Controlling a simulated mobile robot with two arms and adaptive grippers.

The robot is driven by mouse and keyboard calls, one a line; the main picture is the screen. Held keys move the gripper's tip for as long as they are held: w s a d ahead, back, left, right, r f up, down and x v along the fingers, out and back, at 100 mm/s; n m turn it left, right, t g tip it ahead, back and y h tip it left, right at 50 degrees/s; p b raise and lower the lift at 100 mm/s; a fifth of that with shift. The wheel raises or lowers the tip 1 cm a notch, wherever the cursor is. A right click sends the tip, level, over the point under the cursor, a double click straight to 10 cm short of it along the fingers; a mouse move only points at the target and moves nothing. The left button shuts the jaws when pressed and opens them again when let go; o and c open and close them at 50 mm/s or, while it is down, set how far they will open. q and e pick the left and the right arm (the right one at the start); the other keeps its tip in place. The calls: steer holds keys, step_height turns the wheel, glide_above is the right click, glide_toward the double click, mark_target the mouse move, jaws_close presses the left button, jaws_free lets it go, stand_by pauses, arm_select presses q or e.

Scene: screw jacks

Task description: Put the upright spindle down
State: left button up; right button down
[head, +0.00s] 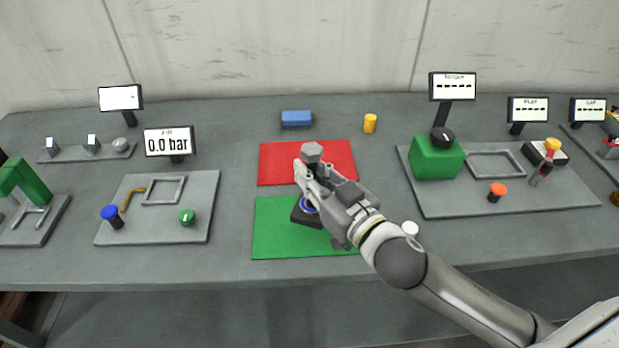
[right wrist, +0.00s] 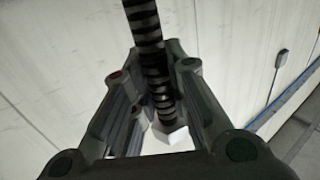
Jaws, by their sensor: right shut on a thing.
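My right gripper (head: 304,170) is shut on the spindle (head: 312,151), whose grey hexagonal head shows just above the fingers in the head view. In the right wrist view, the spindle's dark threaded shaft (right wrist: 145,28) runs between the two fingers (right wrist: 157,75), with a pale hexagonal end (right wrist: 172,137) below. In the head view the rest of the shaft is hidden behind the gripper. A dark block with a blue ring (head: 305,212) sits on the green mat (head: 275,235), partly hidden by my gripper. My left gripper is not in view.
A red mat (head: 280,163) lies behind the green one. A white round piece (head: 410,229) is beside my right wrist. Fixture plates stand left (head: 205,205) and right (head: 450,205).

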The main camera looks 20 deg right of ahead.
steer(key=shift+w+d+f, duration=0.3)
steer(key=shift+w+f, duration=0.45)
steer(key=shift+f, duration=1.55)
steer(key=shift+f, duration=0.15)
steer(key=c, duration=1.4)
jaws_free()
steer(key=shift+s+f, duration=0.1)
steer(key=shift+f, duration=0.05)
